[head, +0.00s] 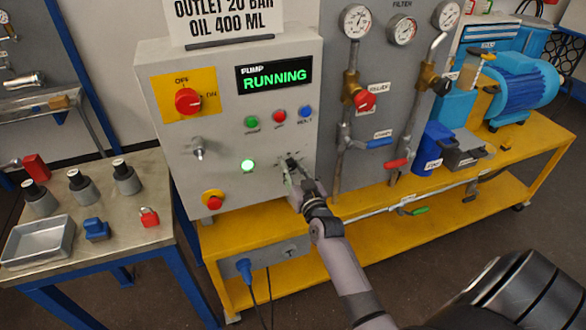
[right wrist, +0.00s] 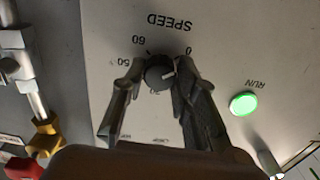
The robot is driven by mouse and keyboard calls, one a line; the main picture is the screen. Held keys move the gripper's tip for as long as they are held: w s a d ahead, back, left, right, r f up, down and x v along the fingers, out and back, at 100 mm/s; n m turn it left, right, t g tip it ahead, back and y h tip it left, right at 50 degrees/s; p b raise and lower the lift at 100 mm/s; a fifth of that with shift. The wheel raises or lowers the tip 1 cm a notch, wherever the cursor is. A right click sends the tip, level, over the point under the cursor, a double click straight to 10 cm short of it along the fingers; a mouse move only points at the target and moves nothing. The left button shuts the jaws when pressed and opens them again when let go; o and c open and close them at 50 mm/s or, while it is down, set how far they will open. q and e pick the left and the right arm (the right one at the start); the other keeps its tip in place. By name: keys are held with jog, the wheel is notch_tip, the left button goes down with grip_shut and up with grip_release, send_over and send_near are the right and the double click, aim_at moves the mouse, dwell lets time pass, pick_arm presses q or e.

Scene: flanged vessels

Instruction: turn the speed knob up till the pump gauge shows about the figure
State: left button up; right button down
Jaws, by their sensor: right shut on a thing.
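The dark round speed knob (right wrist: 158,76) sits on the grey panel under the upside-down word SPEED, with scale figures 0, 50 and 60 around it. Its white mark points to the right in the right wrist view. My right gripper (head: 291,168) is at the lower right of the control box (head: 225,140) and hides the knob in the head view. Its two fingers (right wrist: 154,80) are shut on the knob from both sides. Three round gauges (head: 355,21), (head: 403,30) and (head: 447,14) show; their needles are too small to read, and which is the pump gauge I cannot tell. My left gripper is out of view.
A sign (head: 222,18) reads OUTLET 20 BAR, OIL 400 ML. The display (head: 274,76) reads RUNNING. The RUN lamp (head: 247,166) glows green beside the knob.

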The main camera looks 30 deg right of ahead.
jog(key=m, duration=0.4)
jog(key=shift+p, duration=0.35)
jog(key=c, duration=1.2)
grip_release()
jog(key=shift+c, duration=0.2)
jog(key=shift+s, duration=0.1)
jog(key=v, duration=1.2)
jog(key=shift+f, duration=0.1)
